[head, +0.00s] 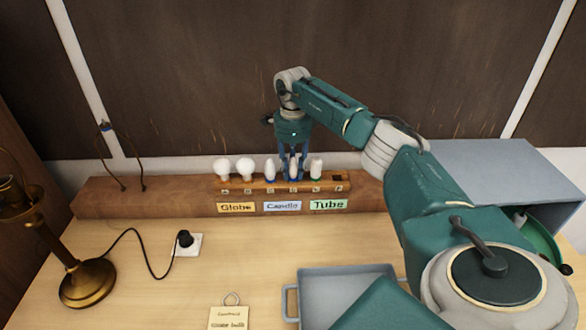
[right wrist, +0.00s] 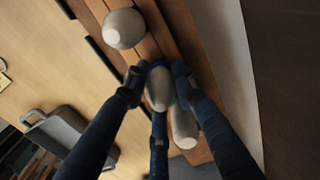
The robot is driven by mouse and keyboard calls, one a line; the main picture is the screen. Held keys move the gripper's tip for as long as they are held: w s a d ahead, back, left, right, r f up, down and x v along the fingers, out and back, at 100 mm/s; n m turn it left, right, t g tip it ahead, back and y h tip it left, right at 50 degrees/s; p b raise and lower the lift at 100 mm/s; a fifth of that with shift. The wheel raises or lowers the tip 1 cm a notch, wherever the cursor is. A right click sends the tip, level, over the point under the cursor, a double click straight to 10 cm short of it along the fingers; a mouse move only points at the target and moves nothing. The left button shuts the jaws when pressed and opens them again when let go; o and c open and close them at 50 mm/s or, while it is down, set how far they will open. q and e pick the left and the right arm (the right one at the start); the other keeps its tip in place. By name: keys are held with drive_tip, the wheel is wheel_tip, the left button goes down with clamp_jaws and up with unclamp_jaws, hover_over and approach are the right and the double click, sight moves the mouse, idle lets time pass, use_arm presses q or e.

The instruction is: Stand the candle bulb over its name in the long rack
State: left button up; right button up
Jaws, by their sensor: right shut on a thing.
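The long rack (head: 190,198) runs along the back of the table, with name cards Globe (head: 236,208), Candle (head: 282,206) and Tube (head: 328,204). My right gripper (head: 292,165) points down over the rack, its fingers shut around a white candle bulb (head: 293,172). That bulb is upright above the right part of the Candle card; I cannot tell whether its base is fully seated. It also shows between the fingers in the right wrist view (right wrist: 158,88). Another candle bulb (head: 270,169) stands just left of it. My left gripper is not in view.
Two globe bulbs (head: 244,169) stand at the rack's left, and a tube bulb (head: 316,168) stands close right of the gripper. A grey tray (head: 345,283) lies in front. A brass lamp (head: 88,280) stands left, its cord running to a plug (head: 185,240). A grey open bin (head: 480,165) is right.

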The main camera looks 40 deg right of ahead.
drive_tip(key=shift+f, duration=0.2)
idle(0.3)
drive_tip(key=o, duration=1.1)
drive_tip(key=shift+r, duration=0.1)
wheel_tip(320, 180, up, 12)
drive_tip(key=shift+f, duration=0.1)
